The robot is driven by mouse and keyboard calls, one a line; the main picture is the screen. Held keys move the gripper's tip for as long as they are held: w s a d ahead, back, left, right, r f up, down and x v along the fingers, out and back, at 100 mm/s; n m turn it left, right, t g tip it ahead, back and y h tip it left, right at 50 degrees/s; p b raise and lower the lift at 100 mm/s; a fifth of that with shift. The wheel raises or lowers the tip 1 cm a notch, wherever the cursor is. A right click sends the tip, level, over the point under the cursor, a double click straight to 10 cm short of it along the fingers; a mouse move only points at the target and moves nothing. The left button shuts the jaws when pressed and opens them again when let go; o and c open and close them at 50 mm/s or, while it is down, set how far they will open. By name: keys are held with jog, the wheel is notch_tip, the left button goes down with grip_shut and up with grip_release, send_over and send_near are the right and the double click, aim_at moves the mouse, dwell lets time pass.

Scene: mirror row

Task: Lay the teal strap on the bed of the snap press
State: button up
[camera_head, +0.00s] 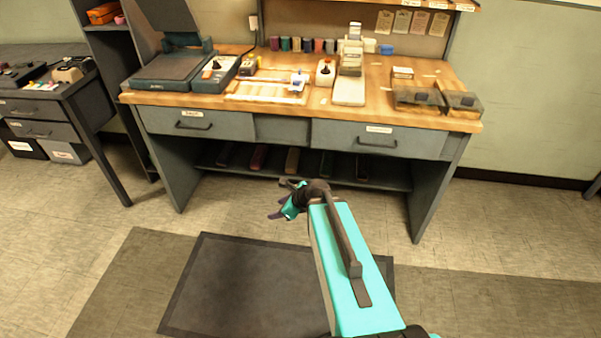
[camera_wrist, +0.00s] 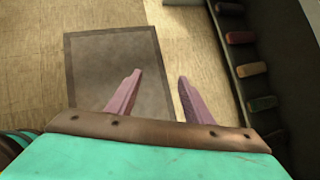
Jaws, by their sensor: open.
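My gripper (camera_head: 281,201) hangs in the air in front of the workbench, below the height of its top. In the wrist view my gripper (camera_wrist: 160,77) has two mauve fingers set wide apart with nothing between them. A tall pale device (camera_head: 349,90) with a long flat base and a narrow upright part stands right of centre on the bench; it may be the snap press, but I cannot tell for sure. I cannot pick out the teal strap with certainty in either view.
The wooden workbench (camera_head: 319,110) carries a dark hinged machine (camera_head: 170,70) at left, a pale board (camera_head: 265,92) at centre and grey trays (camera_head: 418,101) at right. Several coloured rolls lie on its lower shelf. A dark floor mat (camera_head: 260,290) lies in front; the floor there is clear.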

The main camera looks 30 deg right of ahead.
jog(key=s+a+f+n+g, duration=0.7)
jog(key=s+a+f+n, duration=0.55)
jog(key=s+f, duration=0.55)
jog(key=s+d+f+n+g+h, duration=0.1)
jog(key=s+f+n+g+h, duration=0.1)
jog(key=s+n, duration=0.6)
jog(key=s+d+f+n+g+h, duration=0.1)
jog(key=s+f+n+g, duration=0.2)
jog(key=s+n, duration=0.5)
jog(key=shift+s+h, duration=0.3)
jog(key=shift+h, duration=0.1)
jog(key=c, duration=0.4)
jog(key=shift+a, duration=0.15)
